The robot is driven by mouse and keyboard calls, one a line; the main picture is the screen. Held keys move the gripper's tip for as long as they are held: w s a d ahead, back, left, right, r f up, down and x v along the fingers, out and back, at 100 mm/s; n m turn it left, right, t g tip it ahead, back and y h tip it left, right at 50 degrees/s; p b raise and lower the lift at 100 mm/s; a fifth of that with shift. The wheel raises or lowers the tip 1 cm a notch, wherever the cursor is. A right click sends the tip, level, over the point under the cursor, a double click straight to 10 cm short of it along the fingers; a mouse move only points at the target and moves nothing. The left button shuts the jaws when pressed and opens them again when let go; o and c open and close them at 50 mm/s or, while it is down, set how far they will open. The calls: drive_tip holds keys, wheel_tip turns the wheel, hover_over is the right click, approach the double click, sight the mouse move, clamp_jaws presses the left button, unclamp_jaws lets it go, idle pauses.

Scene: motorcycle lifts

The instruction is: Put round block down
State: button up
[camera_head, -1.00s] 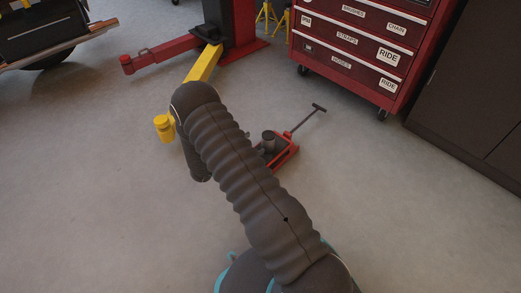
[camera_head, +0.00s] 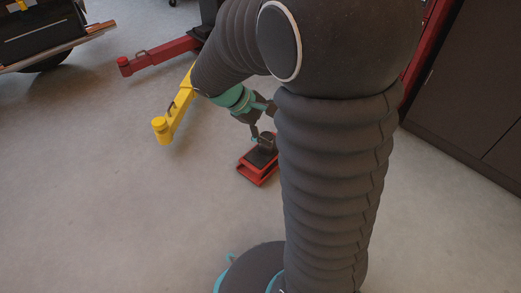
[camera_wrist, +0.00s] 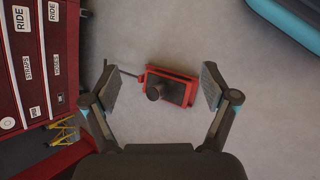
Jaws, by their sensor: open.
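The round block (camera_head: 266,141) is a short dark cylinder. It sits on the red jack (camera_head: 258,173), which stands on the floor near the middle of the head view. The block also shows in the wrist view (camera_wrist: 154,92), upright near the left end of the jack's dark top plate (camera_wrist: 176,92). My gripper (camera_wrist: 158,82) is open, with one finger on each side of the jack in that view and nothing held between them. In the head view my gripper (camera_head: 262,134) is close to the block, partly hidden by my arm; contact cannot be told.
A yellow lift arm (camera_head: 174,115) and a red lift arm (camera_head: 160,56) reach out at the left. A red drawer cabinet (camera_wrist: 35,60) stands left in the wrist view. A dark cabinet (camera_head: 470,90) stands at the right. The front-left floor is clear.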

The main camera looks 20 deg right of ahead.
drive_tip(key=s+a+r+m+t+y, duration=0.3)
drive_tip(key=s+a+r+y, duration=0.1)
drive_tip(key=s, duration=0.3)
drive_tip(key=s+a+r+m+t+y, duration=0.3)
drive_tip(key=s+a+r, duration=0.2)
drive_tip(key=s, duration=0.2)
drive_tip(key=shift+s+a+r+t+y, duration=0.15)
drive_tip(key=shift+a+r+t+y, duration=0.1)
drive_tip(key=shift+a+t+y, duration=0.15)
drive_tip(key=shift+c, duration=0.2)
idle(0.4)
